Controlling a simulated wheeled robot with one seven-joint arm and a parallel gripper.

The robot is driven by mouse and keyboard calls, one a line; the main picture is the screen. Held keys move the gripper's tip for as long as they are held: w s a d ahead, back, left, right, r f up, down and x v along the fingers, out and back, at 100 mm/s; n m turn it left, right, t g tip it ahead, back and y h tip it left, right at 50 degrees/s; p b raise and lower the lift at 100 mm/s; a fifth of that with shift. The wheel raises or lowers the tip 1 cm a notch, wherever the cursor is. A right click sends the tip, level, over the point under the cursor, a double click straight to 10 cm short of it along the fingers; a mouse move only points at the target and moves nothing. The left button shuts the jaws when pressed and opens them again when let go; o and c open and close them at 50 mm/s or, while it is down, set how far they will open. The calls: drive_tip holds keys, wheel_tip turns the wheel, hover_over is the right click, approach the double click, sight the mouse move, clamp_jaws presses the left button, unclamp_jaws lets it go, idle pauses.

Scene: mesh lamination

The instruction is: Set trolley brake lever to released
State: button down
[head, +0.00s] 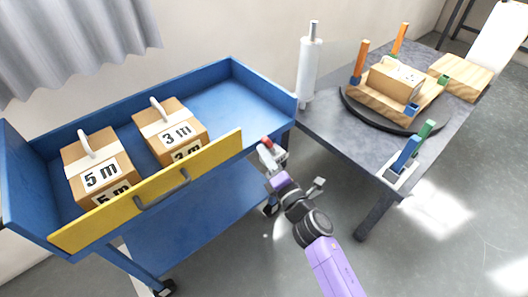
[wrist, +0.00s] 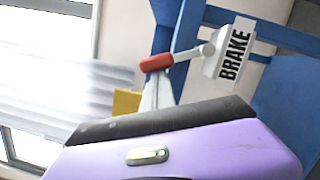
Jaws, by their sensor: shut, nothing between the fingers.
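The trolley (head: 215,185) is blue with a yellow front panel. Its brake lever has a red grip, which shows in the wrist view (wrist: 157,63) and as a small red spot in the head view (head: 267,141). A grey rod joins the grip to a pale housing (wrist: 215,58) labelled BRAKE on the blue frame. My gripper (head: 268,151) is at the trolley's right end, right by the red grip. Its grey fingers (wrist: 158,88) are shut and empty just below the grip. I cannot tell whether they touch it.
Two cartons marked 5 m (head: 98,170) and 3 m (head: 172,133) sit in the trolley's upper tray. A grey table (head: 330,125) with a wooden fixture (head: 415,100) and a white roll (head: 308,68) stands right of the trolley. The floor in front is open.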

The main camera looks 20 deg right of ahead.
drive_tip(key=shift+w+d+r+m+g+p, duration=0.25)
drive_tip(key=shift+r+m+p, duration=0.35)
drive_tip(key=shift+p, duration=0.65)
drive_tip(key=shift+s+d+r+m+g+p, duration=0.1)
drive_tip(key=shift+d+r+m+p, duration=0.4)
drive_tip(key=shift+p, duration=0.7)
drive_tip(key=d+m+p, duration=0.1)
drive_tip(key=m+p, duration=0.1)
drive_tip(key=p, duration=0.2)
drive_tip(key=w+d+m+g+p, duration=0.1)
drive_tip(key=d+m+p, duration=0.1)
drive_tip(key=p, duration=0.3)
drive_tip(key=d+m+p, duration=0.2)
drive_tip(key=m+p, duration=0.1)
drive_tip(key=p, duration=0.1)
drive_tip(key=shift+w+r+m+g+p, duration=0.25)
drive_tip(key=shift+w+m+g+p, duration=0.05)
drive_tip(key=shift+w+g, duration=0.1)
drive_tip(key=shift+d, duration=0.25)
